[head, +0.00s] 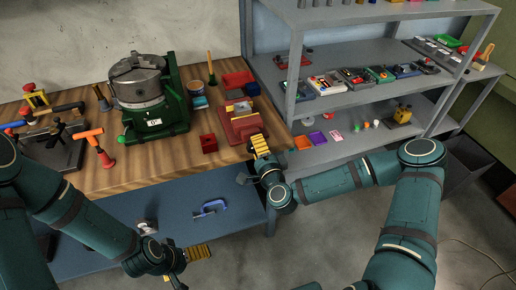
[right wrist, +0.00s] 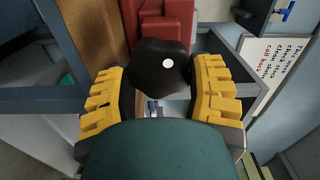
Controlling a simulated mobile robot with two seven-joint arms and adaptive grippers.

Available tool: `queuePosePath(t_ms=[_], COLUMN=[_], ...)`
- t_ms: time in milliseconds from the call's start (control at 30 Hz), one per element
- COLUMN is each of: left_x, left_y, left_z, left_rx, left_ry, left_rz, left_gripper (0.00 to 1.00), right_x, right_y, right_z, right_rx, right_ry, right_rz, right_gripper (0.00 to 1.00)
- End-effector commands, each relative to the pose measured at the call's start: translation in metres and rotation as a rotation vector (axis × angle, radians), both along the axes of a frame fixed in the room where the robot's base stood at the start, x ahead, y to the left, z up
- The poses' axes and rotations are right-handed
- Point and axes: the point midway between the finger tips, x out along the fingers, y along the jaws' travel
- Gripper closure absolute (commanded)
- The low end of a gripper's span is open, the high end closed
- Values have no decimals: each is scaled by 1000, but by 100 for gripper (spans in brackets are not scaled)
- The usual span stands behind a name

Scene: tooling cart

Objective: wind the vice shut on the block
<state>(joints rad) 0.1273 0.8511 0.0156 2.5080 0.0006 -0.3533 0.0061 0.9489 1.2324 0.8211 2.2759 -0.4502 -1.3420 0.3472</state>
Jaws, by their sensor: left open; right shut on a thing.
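The red vice (head: 242,122) sits near the right front edge of the wooden bench; its red body also shows in the right wrist view (right wrist: 165,22). A small pale piece, seemingly the block (head: 241,107), shows at its jaws; I cannot tell whether both jaws touch it. My right gripper (head: 261,148) is at the front of the vice. In the right wrist view its yellow fingers (right wrist: 165,95) stand either side of a dark rounded handle (right wrist: 160,62) and are shut on it. My left gripper (head: 188,264) is open and empty, low in front of the bench.
A green machine with a round grey chuck (head: 138,85) stands left of the vice. A small red box (head: 208,143) is beside the vice. A blue clamp (head: 210,208) lies on the lower shelf. A grey shelf unit (head: 292,90) with several trays stands on the right.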

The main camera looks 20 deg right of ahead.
Motion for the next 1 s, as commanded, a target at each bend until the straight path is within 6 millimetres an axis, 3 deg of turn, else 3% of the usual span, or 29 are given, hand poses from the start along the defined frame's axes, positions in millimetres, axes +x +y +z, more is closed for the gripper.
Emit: queuePosePath(t_ms=[1000], left_x=[-2], left_y=[0], left_z=[-21], left_rx=[-1], left_ry=[5], left_rz=[-6], left_gripper=[0], right_x=[-1], right_y=[2], right_z=[-8], right_rx=[901], right_ry=[38], right_rz=[-2], right_gripper=[80])
